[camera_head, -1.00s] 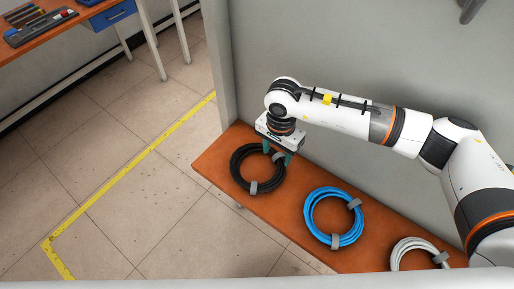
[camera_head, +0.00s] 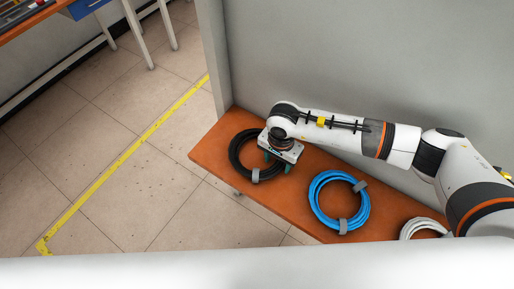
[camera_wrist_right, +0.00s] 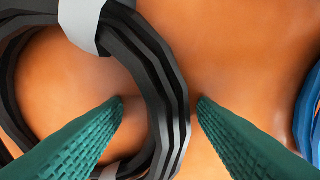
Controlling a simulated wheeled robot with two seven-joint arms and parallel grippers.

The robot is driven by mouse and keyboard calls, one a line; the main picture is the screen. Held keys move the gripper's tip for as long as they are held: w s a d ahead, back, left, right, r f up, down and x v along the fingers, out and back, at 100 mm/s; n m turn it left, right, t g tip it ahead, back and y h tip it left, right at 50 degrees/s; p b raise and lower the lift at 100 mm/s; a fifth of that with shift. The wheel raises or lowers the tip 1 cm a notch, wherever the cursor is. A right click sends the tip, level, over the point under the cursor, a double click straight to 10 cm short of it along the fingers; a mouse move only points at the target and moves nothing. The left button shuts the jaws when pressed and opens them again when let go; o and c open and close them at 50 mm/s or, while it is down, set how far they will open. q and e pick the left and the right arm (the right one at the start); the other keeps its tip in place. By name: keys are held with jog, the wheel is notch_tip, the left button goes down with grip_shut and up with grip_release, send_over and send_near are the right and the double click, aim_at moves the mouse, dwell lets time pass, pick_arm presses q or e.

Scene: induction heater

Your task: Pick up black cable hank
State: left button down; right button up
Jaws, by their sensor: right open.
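The black cable hank (camera_head: 237,160) lies as a ring with grey ties at the left end of the orange-brown shelf. My right gripper (camera_head: 276,165) is over the hank's right side, pointing down. In the right wrist view, the green fingers of the right gripper (camera_wrist_right: 160,100) are open. One strand bundle of the black cable hank (camera_wrist_right: 165,85) passes between them, with one finger on the ring's inner side and one on the outer side. I cannot tell whether the fingers touch it. My left gripper is not in view.
A blue cable hank (camera_head: 317,205) lies to the right on the shelf (camera_head: 210,150), and a white cable hank (camera_head: 408,230) lies farther right. A grey wall (camera_head: 330,60) stands behind the shelf. A workbench (camera_head: 45,14) is at the upper left.

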jog(key=shift+s+r, duration=0.1)
jog(key=shift+s, duration=0.05)
jog(key=shift+s+d+r, duration=0.1)
jog(key=shift+s+d, duration=0.05)
jog(key=c, duration=0.6)
grip_shut()
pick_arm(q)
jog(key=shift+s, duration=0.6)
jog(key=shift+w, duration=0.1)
